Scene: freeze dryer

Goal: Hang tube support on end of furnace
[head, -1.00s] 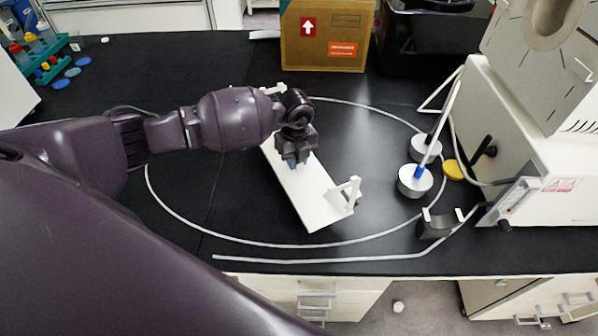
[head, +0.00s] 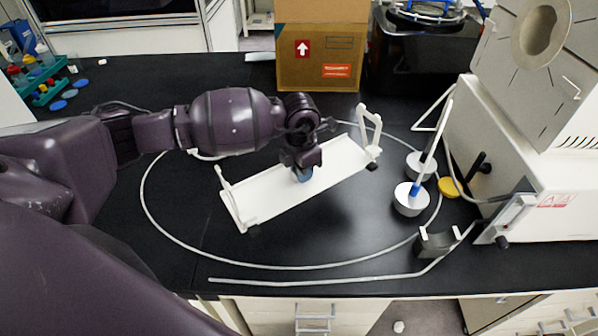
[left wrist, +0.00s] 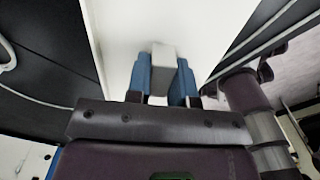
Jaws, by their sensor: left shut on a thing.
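The tube support is a long white board (head: 265,197) with an upright white bracket at each end, in the middle of the head view. My left gripper (head: 304,174) comes down on its middle. In the left wrist view, the blue fingertips (left wrist: 164,76) are shut on a small pale block standing out of the white board (left wrist: 195,22). The board slants from lower left to upper right and appears held above the bench. The furnace (head: 545,150) is the white box at the right, its lid raised and showing a rounded hollow. My right gripper is not in view.
A pale hose (head: 300,266) loops over the black bench. A cardboard box (head: 320,62) stands behind.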

